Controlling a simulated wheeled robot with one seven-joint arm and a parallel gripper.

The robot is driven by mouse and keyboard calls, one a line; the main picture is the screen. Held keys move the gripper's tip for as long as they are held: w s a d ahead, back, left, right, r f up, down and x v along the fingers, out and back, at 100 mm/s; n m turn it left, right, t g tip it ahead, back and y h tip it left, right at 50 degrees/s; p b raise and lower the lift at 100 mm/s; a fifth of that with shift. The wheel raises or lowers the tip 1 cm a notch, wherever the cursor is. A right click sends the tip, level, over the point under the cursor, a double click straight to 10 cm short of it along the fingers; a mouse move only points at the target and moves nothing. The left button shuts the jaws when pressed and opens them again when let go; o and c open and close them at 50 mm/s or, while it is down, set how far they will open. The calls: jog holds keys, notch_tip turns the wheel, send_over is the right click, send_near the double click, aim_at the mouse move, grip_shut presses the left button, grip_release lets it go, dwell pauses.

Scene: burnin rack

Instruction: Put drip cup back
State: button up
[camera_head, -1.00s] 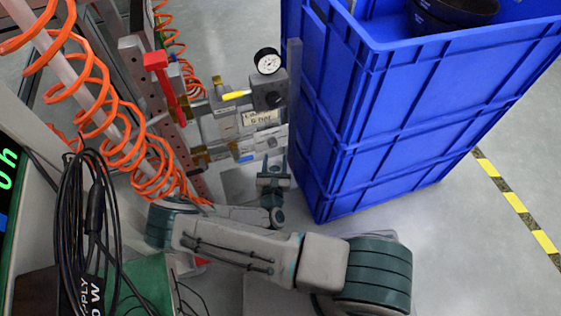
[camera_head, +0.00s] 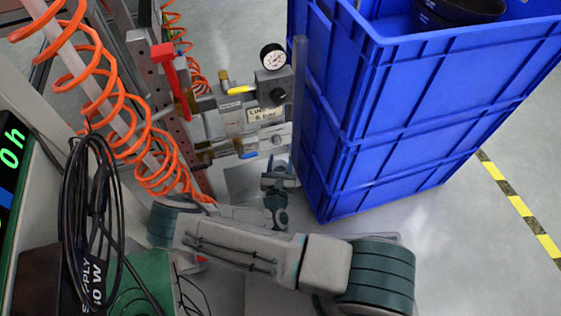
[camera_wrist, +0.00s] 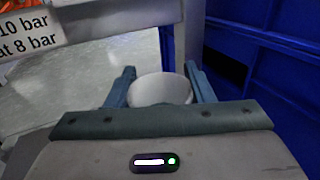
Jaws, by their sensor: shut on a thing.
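The drip cup (camera_wrist: 160,88) is a pale, round-rimmed cup between the two fingers of my gripper (camera_wrist: 160,92) in the wrist view. My gripper is shut on it, one blue-grey finger on each side. In the head view my gripper (camera_head: 280,172) is below the valve and gauge assembly, beside the blue crates. The cup is too small or hidden to make out in the head view.
Stacked blue crates (camera_head: 385,120) stand close on the right, with a dark round bowl (camera_head: 458,12) in the top one. A pressure gauge (camera_head: 272,57), a red lever (camera_head: 166,72) and orange coiled hoses (camera_head: 105,100) are at the left and above. A black cable (camera_head: 90,200) hangs at left.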

jog(key=shift+f, duration=0.35)
jog(key=o, duration=1.2)
jog(key=shift+s, duration=0.1)
